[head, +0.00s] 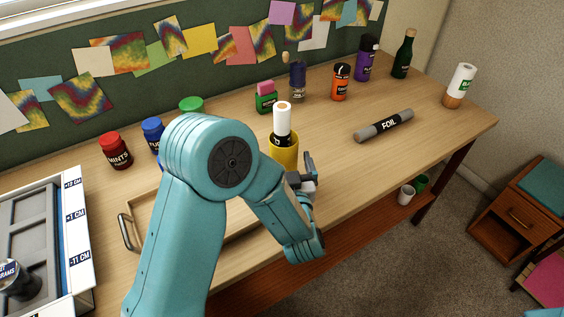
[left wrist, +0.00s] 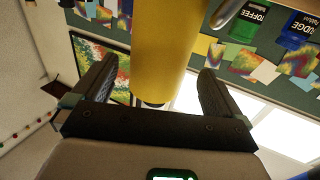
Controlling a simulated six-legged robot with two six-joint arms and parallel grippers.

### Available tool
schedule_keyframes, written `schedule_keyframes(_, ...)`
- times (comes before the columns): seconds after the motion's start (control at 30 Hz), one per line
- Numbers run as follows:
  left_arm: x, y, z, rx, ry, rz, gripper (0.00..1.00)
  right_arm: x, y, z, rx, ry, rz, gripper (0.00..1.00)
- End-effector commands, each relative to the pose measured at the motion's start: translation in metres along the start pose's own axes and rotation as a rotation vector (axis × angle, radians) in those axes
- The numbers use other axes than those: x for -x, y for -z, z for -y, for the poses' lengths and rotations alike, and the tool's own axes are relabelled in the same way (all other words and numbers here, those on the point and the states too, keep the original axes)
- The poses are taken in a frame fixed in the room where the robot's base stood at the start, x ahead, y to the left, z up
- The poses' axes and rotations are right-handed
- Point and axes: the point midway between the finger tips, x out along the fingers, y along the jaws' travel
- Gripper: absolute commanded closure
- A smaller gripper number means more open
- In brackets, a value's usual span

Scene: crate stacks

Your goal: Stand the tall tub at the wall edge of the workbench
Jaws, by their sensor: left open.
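The tall tub seems to be the yellow one (head: 287,155), upright on the workbench (head: 345,185) and partly hidden by my left arm. A white tube with a dark label shows at its top, in or just behind it. In the left wrist view the yellow tub (left wrist: 160,40) rises between the two dark fingers. My left gripper (head: 302,172) is open at the tub's near right side, with visible gaps between its fingers and the tub. The wall edge of the workbench runs below the green board (head: 120,110). My right gripper is not in view.
Along the wall edge stand a red mints jar (head: 115,150), a blue jar (head: 153,135), a pink-and-green container (head: 266,97), a dark blue jar (head: 298,82), an orange jar (head: 341,82) and a purple bottle (head: 366,58). A foil roll (head: 384,126) lies right. A handled tray (head: 125,232) is left.

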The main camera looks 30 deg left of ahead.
Motion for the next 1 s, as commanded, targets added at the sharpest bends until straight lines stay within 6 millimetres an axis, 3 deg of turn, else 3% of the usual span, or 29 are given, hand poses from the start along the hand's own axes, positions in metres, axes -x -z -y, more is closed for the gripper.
schedule_keyframes(0.23, -0.022, 0.001, 0.002, 0.0, 0.001, 0.001, 0.0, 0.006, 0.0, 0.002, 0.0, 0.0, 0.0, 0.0)
schedule_keyframes(0.5, -0.06, 0.0, 0.002, -0.001, 0.0, 0.0, 0.0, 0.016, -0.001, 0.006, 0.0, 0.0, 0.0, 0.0)
schedule_keyframes(0.77, -0.065, -0.001, 0.002, -0.002, -0.001, 0.0, 0.0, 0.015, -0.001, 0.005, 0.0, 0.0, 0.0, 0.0)
schedule_keyframes(0.8, -0.065, -0.001, 0.002, -0.002, -0.001, 0.0, 0.03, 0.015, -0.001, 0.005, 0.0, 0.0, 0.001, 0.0)
schedule_keyframes(0.83, -0.065, -0.001, 0.002, -0.001, -0.001, 0.0, 0.13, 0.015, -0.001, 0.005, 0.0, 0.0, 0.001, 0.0)
schedule_keyframes(1.0, -0.065, -0.001, 0.002, -0.001, -0.001, 0.0, 0.68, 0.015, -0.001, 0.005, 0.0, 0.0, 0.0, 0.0)
